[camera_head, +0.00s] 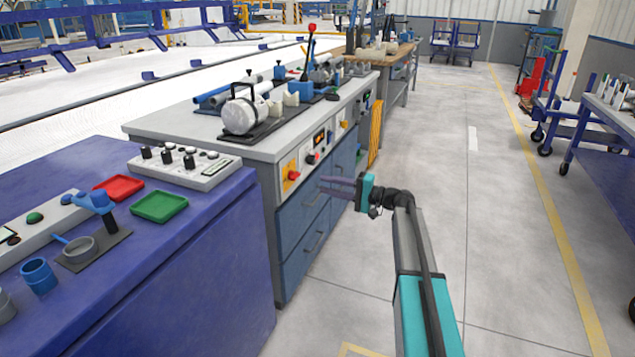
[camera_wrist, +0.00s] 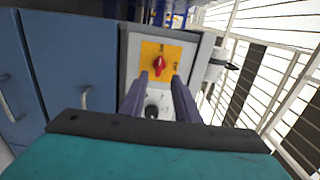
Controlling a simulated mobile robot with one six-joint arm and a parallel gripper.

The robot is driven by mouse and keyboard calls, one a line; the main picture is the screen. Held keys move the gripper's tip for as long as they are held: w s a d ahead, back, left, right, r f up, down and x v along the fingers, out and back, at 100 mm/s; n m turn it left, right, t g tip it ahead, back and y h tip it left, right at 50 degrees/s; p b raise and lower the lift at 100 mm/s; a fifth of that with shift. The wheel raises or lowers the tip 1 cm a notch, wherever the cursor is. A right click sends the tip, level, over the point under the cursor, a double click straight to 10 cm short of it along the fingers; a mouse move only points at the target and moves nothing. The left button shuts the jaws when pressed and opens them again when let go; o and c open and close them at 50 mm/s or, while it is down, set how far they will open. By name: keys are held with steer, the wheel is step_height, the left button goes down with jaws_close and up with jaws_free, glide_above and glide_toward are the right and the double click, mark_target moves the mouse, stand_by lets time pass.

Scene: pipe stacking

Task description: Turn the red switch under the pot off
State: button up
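The red switch (camera_head: 293,175) is a small knob on a yellow plate on the front of the grey workbench. It also shows in the wrist view (camera_wrist: 160,65), between and just beyond my finger tips. My gripper (camera_head: 324,186) is open and empty, in front of the blue drawers to the right of the switch in the head view. In the wrist view its two purple fingers (camera_wrist: 160,76) are apart and point toward the yellow plate. A white rounded vessel with a black handle (camera_head: 240,116), perhaps the pot, stands on the bench above the switch.
A second knob (camera_head: 311,158) and a small display (camera_head: 319,138) are further along the panel. A blue table (camera_head: 215,235) with red and green trays is at the front left. Drawer handles (camera_head: 313,194) stick out below.

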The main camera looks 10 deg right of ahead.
steer(key=shift+v, duration=1.35)
